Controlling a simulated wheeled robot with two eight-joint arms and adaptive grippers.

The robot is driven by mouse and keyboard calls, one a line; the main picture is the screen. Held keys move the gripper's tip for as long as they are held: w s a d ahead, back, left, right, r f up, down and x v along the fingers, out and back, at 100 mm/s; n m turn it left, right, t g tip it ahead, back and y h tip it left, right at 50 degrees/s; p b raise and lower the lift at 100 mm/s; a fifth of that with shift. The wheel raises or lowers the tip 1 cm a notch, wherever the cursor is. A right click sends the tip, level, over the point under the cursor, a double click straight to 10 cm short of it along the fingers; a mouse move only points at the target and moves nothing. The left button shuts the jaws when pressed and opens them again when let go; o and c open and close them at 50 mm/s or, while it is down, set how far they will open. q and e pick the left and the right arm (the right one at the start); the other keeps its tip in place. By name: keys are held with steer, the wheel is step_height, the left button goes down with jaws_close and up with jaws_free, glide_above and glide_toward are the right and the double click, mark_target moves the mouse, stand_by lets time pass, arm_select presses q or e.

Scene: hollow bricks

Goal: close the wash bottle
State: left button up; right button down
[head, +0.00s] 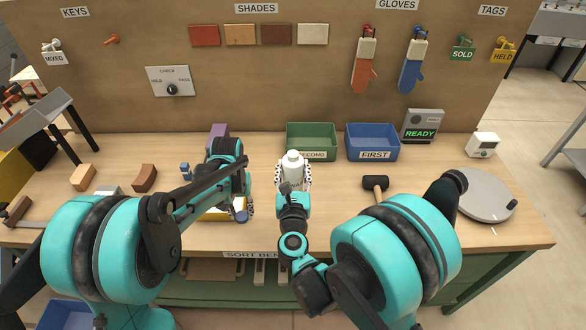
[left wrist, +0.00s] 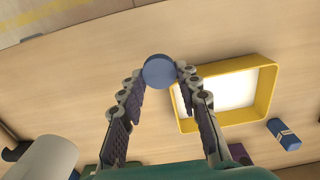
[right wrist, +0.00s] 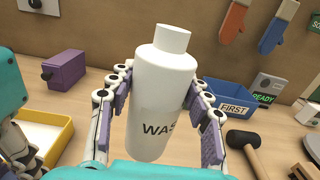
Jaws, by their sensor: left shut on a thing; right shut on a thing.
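The wash bottle (head: 293,158) is white with black lettering and a narrower white top, and stands upright. My right gripper (head: 293,182) is shut around its body, with a finger on each side in the right wrist view (right wrist: 160,100). I cannot tell whether its base touches the bench. My left gripper (left wrist: 159,78) is shut on a round blue cap (left wrist: 159,71), held at its fingertips. The cap also shows in the head view (head: 241,215), left of the bottle and apart from it. The left arm partly hides the left fingers there.
A yellow-rimmed tray (left wrist: 272,90) lies beside the left gripper, with a small blue object (left wrist: 283,134) near it. A purple block (right wrist: 67,70) stands behind. Green (head: 311,137) and blue (head: 372,140) bins stand at the back. A mallet (head: 376,183) and grey disc (head: 485,195) lie right.

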arm_select(q)
steer(key=w+d+r, duration=0.3)
steer(key=w+r, duration=0.1)
steer(key=r, duration=0.3)
steer(key=w+d+r, duration=0.3)
steer(key=w+r, duration=0.1)
steer(key=r, duration=0.3)
step_height(320, 180, up, 14)
steer(key=f, duration=0.1)
glide_above(293, 152)
steer(key=shift+s+r, duration=0.1)
steer(key=shift+r, duration=0.15)
steer(key=shift+f, duration=0.1)
steer(key=shift+f, duration=1.95)
steer(key=shift+f, duration=0.9)
steer(key=shift+f, duration=0.55)
